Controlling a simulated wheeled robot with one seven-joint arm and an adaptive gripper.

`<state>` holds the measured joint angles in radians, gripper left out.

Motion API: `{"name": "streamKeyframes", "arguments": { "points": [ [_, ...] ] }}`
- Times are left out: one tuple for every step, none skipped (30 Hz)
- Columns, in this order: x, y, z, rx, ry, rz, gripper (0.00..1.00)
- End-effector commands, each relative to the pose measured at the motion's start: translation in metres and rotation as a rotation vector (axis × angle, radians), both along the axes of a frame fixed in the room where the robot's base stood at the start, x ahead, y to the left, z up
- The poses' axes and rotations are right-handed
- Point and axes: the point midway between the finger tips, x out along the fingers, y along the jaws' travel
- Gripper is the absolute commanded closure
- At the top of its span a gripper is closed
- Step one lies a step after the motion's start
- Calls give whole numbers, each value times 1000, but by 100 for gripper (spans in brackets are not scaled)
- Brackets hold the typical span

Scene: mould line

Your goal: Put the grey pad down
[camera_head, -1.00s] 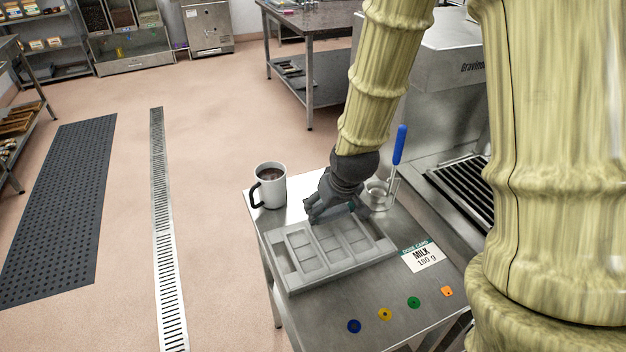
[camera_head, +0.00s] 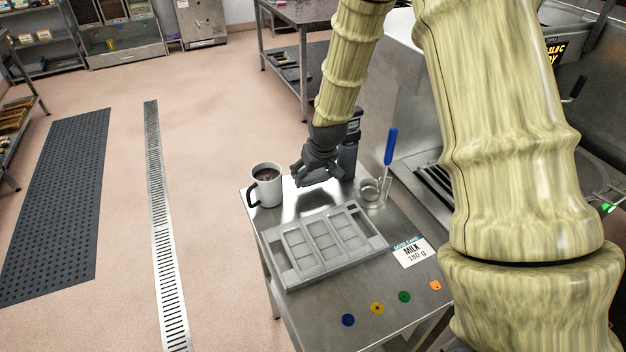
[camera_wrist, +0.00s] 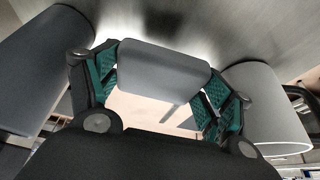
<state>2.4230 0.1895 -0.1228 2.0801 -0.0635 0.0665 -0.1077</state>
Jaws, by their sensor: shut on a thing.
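My gripper (camera_head: 305,174) is low over the back of the steel table, between the white mug and a dark upright device. In the wrist view its teal-lined fingers (camera_wrist: 162,88) are shut on the grey pad (camera_wrist: 165,70), a smooth, rounded block that spans the gap between them. In the head view the pad is mostly hidden by the dark gripper. I cannot tell whether the pad touches the tabletop.
The grey mould (camera_head: 322,245) lies in front of the gripper. The white mug (camera_head: 266,186) of dark liquid is left. The dark device (camera_head: 349,150) and a glass (camera_head: 372,192) with a blue-handled tool (camera_head: 391,147) are right. A milk card (camera_head: 412,252) and coloured discs (camera_head: 376,308) lie nearer.

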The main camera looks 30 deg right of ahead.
Motion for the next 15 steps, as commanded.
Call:
{"name": "streamKeyframes", "arguments": {
  "points": [
    [0,0,-3,0,2,0,50],
    [-1,0,-5,0,2,0,50],
    [-1,0,-8,0,3,0,50],
    [-1,0,-11,0,4,0,50],
    [-1,0,-14,1,4,-1,50],
    [-1,0,-18,0,3,0,50],
    [-1,0,-20,0,3,0,50],
    [-1,0,-23,0,3,0,50],
    [-2,0,-26,0,4,0,50],
    [-1,0,-28,0,3,0,50],
    [-1,0,-30,0,2,0,50],
    [-1,0,-31,0,1,0,50],
    [-1,0,-31,0,0,0,50],
    [-1,0,-32,0,0,0,50],
    [-1,0,-32,0,0,0,50]
  ]
}}
